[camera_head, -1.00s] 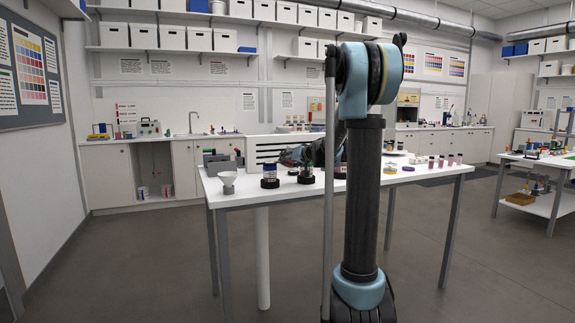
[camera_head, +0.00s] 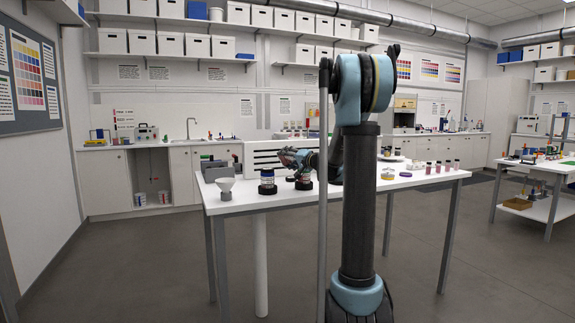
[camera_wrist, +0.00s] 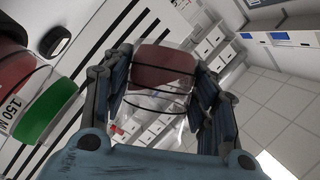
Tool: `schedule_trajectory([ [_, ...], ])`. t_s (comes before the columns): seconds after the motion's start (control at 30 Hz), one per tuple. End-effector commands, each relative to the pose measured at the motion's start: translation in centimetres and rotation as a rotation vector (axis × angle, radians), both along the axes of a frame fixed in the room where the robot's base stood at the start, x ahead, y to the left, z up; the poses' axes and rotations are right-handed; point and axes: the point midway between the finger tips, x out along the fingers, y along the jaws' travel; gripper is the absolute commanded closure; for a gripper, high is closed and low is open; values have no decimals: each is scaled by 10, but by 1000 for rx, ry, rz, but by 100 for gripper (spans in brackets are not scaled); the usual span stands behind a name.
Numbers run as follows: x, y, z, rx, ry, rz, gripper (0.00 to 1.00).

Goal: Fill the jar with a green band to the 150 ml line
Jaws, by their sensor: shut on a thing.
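In the wrist view, my gripper (camera_wrist: 160,92) is shut around a clear container (camera_wrist: 158,102) with dark red contents and thin dark lines around it. The picture is strongly rolled, so I cannot tell how far the container is tilted. The jar with a green band (camera_wrist: 47,118) is at the left edge, apart from my fingers. A white label marked 150 ML and a red part show beside the band; the rest is cut off. In the head view, my gripper (camera_head: 292,158) is small, above the table near two dark-based jars, and its hold is unclear there.
A dark-based jar (camera_head: 267,181) and another (camera_head: 304,181) stand on the white table (camera_head: 240,203). Several small red jars (camera_head: 438,166) stand at the right. My arm hides the table's middle.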

Motion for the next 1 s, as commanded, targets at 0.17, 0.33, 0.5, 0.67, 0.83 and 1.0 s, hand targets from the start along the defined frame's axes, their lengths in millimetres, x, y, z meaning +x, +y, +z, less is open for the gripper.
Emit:
schedule_trajectory([
  [0.17,0,0,7,116,15,-1,71],
  [0.33,0,-1,14,225,28,0,71],
  [0.5,0,-3,20,327,42,0,71],
  [0.67,1,-4,24,394,51,0,71],
  [0.83,1,-5,26,428,55,0,71],
  [1.0,1,-5,26,433,56,0,71],
])
